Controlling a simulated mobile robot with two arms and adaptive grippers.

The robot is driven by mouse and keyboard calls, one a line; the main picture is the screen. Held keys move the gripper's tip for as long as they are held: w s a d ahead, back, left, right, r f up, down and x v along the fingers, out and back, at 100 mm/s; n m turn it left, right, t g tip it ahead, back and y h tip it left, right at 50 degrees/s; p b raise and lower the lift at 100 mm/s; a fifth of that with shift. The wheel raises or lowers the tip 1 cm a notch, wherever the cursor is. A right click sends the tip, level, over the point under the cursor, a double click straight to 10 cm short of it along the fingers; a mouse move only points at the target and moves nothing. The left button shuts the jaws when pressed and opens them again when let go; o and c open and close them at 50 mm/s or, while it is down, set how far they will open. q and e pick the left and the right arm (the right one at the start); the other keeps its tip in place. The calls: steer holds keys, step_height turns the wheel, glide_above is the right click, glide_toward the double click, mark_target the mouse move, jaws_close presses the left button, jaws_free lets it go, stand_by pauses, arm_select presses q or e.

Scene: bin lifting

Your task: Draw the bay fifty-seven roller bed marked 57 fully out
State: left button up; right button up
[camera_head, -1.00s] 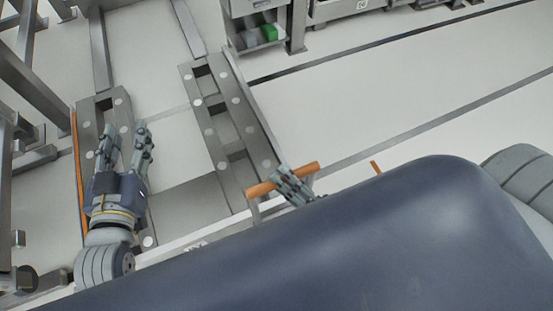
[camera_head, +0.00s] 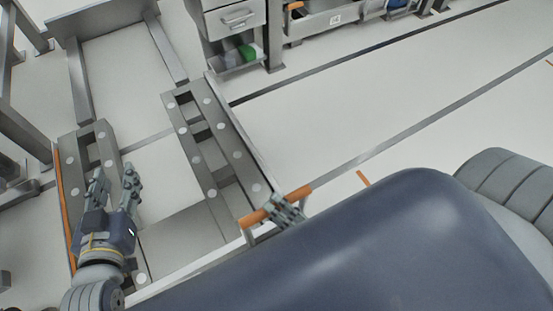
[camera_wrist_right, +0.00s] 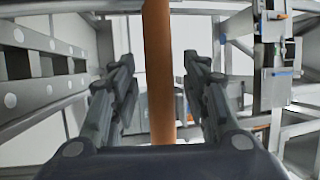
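The roller bed has two grey rails dotted with pale discs, the right rail (camera_head: 220,150) and the left rail (camera_head: 88,155), joined by a flat grey plate (camera_head: 185,235). An orange bar handle (camera_head: 275,206) stands at its near right end; it also shows in the right wrist view (camera_wrist_right: 160,70). My right gripper (camera_head: 284,209) is around the handle. In the right wrist view its fingers (camera_wrist_right: 160,85) stand apart, with gaps either side of the bar. My left gripper (camera_head: 115,180) is open and empty over the left rail. No 57 mark is readable now.
A grey drawer cabinet (camera_head: 235,20) stands beyond the far end of the right rail. Grey frame posts (camera_head: 15,120) crowd the left edge. Pale floor (camera_head: 350,90) with dark lines lies open to the right. My dark body hides the lower middle.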

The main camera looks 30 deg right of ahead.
steer(key=v, duration=1.2)
steer(key=shift+w, duration=0.1)
